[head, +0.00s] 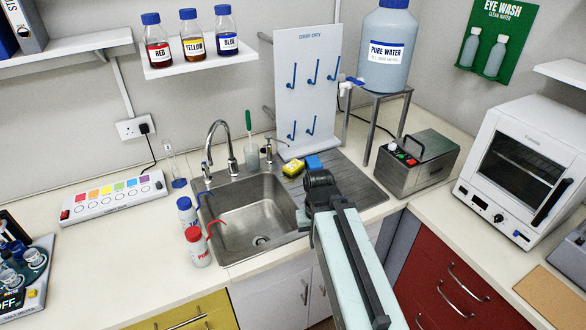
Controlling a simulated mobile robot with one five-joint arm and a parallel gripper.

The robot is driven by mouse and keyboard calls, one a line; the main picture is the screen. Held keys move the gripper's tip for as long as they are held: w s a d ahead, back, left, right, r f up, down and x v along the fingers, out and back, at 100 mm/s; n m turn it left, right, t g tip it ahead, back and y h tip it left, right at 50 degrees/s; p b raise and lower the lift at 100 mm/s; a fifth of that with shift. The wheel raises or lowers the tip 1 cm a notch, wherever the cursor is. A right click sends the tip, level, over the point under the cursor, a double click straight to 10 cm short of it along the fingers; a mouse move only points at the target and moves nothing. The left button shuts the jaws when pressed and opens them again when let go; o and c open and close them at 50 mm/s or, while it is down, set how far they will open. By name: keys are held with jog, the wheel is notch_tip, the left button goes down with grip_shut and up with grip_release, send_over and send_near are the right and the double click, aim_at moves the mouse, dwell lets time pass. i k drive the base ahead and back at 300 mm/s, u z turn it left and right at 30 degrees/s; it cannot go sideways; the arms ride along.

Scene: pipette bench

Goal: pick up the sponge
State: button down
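A small yellow block that looks like the sponge (293,169) lies on the steel surface behind and right of the sink basin. A small blue block (314,162) sits just right of it, close to the end of my arm. I cannot tell from this view whether the blue block is a separate item or what it is made of. My gripper (318,178) is at the dark far end of my arm, over the drainboard, just in front of and right of the yellow block. Its fingers are not clearly visible, and any contact with either block cannot be told.
The sink basin (248,222) with a tall tap (221,147) is left of my arm. A white peg board (306,92) stands behind the blocks. A pure water bottle (387,48) on a metal stand (377,95) and a steel bath (418,163) are to the right.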

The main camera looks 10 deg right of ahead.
aim_at(295, 166)
jog(key=u, duration=3.25)
jog(key=k, duration=0.9)
jog(key=z, duration=0.95)
